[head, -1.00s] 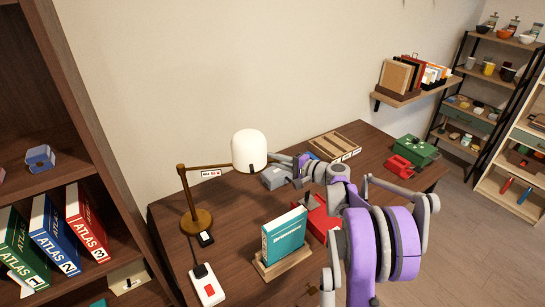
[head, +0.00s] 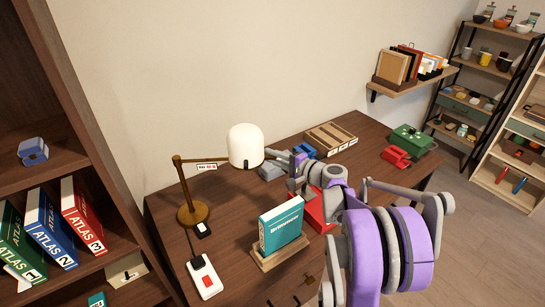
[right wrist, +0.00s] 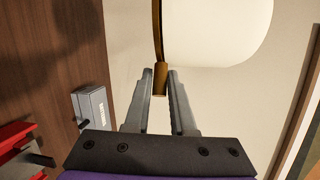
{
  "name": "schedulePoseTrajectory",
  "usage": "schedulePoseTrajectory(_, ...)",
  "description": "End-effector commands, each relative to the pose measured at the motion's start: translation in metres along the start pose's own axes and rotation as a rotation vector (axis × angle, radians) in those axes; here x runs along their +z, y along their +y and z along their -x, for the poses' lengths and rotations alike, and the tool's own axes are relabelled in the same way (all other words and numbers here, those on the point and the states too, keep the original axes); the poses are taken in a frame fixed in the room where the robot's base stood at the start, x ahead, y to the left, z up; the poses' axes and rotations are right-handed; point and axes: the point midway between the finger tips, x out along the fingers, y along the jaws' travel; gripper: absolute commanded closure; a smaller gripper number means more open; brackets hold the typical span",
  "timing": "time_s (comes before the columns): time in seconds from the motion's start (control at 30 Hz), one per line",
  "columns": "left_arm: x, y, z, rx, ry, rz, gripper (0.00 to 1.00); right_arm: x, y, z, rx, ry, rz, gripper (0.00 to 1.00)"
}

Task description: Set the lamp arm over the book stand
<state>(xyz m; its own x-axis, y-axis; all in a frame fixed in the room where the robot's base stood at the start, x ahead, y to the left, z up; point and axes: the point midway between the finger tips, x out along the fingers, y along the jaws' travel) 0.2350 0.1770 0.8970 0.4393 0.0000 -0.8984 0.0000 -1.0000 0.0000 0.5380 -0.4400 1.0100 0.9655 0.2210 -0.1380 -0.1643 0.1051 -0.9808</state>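The desk lamp has a brown round base (head: 193,214), a thin jointed brown arm (head: 186,185) and a white shade (head: 245,145). The shade hangs over the desk behind and left of the book stand (head: 268,263), a wooden stand holding an upright teal book (head: 281,224). My right gripper (head: 270,157) is at the right side of the shade. In the right wrist view, the lamp's brown handle end (right wrist: 160,78) lies between my right fingertips (right wrist: 161,85), which appear closed on it. The white shade (right wrist: 220,30) fills the upper right there. My left gripper is not in view.
A white switch box (head: 205,278) lies left of the stand. A red object (head: 318,212) sits right of the book, partly behind my arm. A grey box (head: 271,170), wooden tray (head: 330,138) and green box (head: 411,139) stand farther back. A bookshelf (head: 95,150) borders the left.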

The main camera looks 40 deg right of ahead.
Motion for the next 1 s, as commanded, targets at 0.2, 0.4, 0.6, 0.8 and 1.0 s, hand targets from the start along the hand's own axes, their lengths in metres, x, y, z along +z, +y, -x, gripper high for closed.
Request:
schedulePoseTrajectory(0.2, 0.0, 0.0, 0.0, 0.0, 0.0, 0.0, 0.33, 0.0, 0.0, 0.0, 0.0, 0.0, 0.0, 0.51)
schedulePoseTrajectory(0.4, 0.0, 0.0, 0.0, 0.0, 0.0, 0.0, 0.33, 0.0, 0.0, 0.001, 0.0, -0.001, 0.0, 0.51)
schedulePoseTrajectory(0.6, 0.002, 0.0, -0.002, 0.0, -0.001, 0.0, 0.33, -0.001, 0.0, 0.021, 0.0, 0.002, 0.0, 0.51)
schedulePoseTrajectory(0.8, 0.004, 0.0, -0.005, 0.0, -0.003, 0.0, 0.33, -0.001, 0.001, 0.062, 0.0, 0.004, 0.0, 0.51)
schedulePoseTrajectory(1.0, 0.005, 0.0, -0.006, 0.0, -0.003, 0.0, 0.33, -0.001, 0.0, 0.095, 0.0, 0.002, 0.0, 0.51)
